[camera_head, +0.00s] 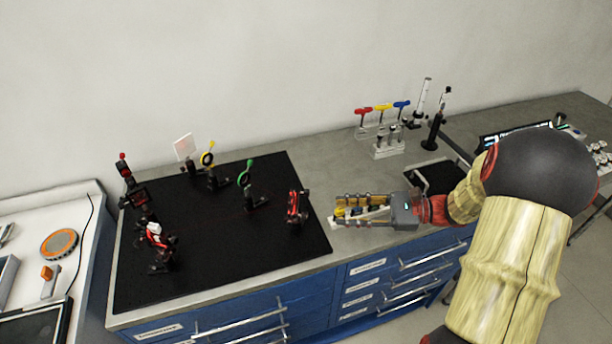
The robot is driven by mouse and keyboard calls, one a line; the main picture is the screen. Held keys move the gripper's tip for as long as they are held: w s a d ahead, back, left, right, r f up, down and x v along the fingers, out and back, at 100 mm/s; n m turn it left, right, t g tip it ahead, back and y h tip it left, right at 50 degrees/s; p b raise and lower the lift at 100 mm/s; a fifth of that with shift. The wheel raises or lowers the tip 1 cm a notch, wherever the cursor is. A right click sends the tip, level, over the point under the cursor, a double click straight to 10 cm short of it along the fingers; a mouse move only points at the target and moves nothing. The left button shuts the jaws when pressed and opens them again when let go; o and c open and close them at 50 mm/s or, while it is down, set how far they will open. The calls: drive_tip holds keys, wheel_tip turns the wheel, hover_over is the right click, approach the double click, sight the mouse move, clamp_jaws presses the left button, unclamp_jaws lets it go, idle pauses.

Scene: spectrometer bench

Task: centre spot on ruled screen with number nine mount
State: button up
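A black optics board (220,262) lies on the bench. A pale, pinkish upright plate (184,146), apparently the ruled screen, stands at its back; rulings and any spot are too small to see. On the board are a yellow ring mount (208,159), a green ring mount (245,174), a red mount (293,206) near the right edge and a red-and-black mount (158,238) at front left. I cannot read a number nine on any. My gripper (338,209) is off the board's right edge, fingers apart; a small yellow-and-white item shows between or beneath them.
A red-topped black device (126,172) stands at the board's left edge. Red, yellow and blue-handled drivers (382,108) stand in a rack at the back. A black tray (437,178) lies behind my arm. The board's front middle is clear.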

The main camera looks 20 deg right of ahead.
drive_tip(key=y, duration=0.1)
approach(307, 193)
drive_tip(key=f, duration=0.1)
drive_tip(key=b+x, duration=0.1)
drive_tip(key=x, duration=0.6)
drive_tip(key=shift+w+a+m+t+b, duration=0.25)
drive_tip(key=shift+w+m+t+b, duration=0.15)
drive_tip(key=c, duration=0.3)
drive_tip(key=c, duration=0.4)
clamp_jaws()
